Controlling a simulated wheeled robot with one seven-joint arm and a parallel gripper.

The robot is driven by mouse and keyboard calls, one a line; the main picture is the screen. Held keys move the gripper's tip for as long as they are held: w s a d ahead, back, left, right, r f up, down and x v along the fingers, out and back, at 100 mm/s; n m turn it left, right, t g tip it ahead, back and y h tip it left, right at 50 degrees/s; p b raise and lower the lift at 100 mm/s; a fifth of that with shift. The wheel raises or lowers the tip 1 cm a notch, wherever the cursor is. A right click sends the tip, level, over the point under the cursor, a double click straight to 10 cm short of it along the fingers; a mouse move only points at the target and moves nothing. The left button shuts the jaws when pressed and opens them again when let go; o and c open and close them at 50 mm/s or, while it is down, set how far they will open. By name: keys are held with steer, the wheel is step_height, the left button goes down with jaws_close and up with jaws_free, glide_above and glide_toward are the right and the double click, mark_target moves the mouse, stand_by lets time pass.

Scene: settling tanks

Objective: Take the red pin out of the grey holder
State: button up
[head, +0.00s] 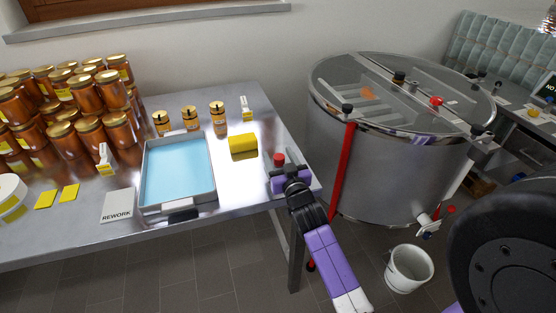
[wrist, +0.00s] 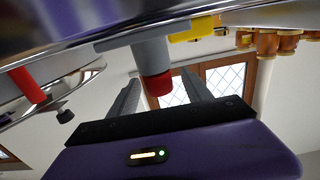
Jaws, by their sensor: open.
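The red pin (head: 279,157) stands upright in the grey holder (head: 279,167) near the right end of the metal table. In the wrist view, tilted over, the pin (wrist: 158,86) sticks out of the grey holder (wrist: 150,55). My gripper (head: 284,168) is at the table's right end, close to the holder. Its two grey fingers are apart and empty, and in the wrist view my gripper (wrist: 160,82) has a finger to each side of the pin, with gaps. I cannot tell how deep the pin sits between them. My gripper partly hides the holder in the head view.
A yellow block (head: 243,146) lies left of the holder. A blue-floored tray (head: 211,170) and many amber jars (head: 103,128) stand further left. A white bucket (head: 408,272) stands on the floor.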

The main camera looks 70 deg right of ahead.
steer(key=shift+x, duration=1.3)
jaws_close()
